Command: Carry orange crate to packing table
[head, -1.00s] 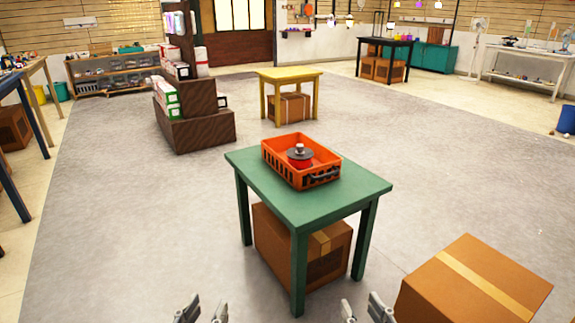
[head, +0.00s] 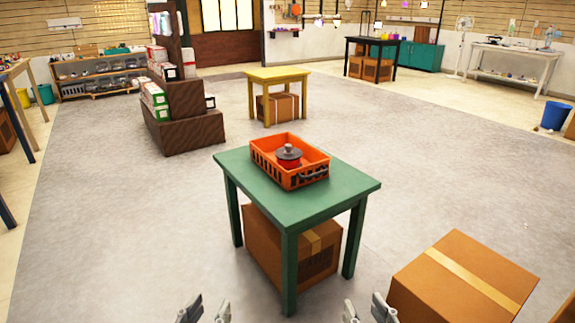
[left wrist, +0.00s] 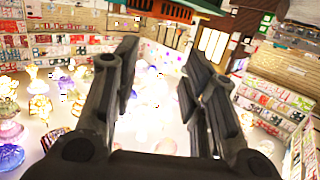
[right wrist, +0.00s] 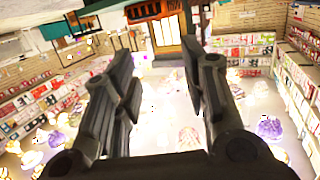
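The orange crate (head: 262,162) sits on the green table (head: 335,188) in front of me. A red item with a grey disc and knob (head: 289,155) lies in the crate. My left gripper (head: 205,310) and my right gripper (head: 366,310) are at the bottom edge of the head view, well short of the crate. Both are open and empty, as the left wrist view (left wrist: 158,85) and right wrist view (right wrist: 163,80) show. No table in view is marked as the packing table, so I cannot tell which it is.
A cardboard box (head: 464,280) stands on the floor at the right, and another (head: 290,245) is under the green table. A yellow table (head: 278,75) and a brown shelf (head: 190,130) stand behind. A black table (head: 372,42) and white table (head: 515,50) are farther back. Grey floor is open around.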

